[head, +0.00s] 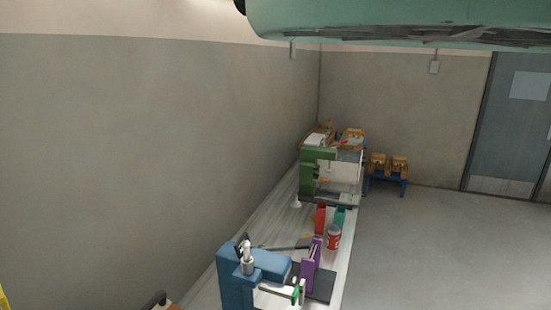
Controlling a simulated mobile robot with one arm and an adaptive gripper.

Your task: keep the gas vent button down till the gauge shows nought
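No gas vent button or gauge can be made out in the head view. A blue machine (236,282) stands on the near part of a long pale bench (205,294), with a white fitting (247,258) on top. A purple bracket (309,268) and a small green part (295,292) are at its right. A green machine (309,175) stands farther along the bench; any small controls on it are too small to tell. My gripper is not in view.
A red can (333,238), a red bin (320,217) and a green bin (339,216) sit mid-bench. A blue stand (387,184) carries brown items beyond it. Grey floor (430,255) is clear right of the bench, before a door (507,125). A mint-green body (400,15) covers the top right.

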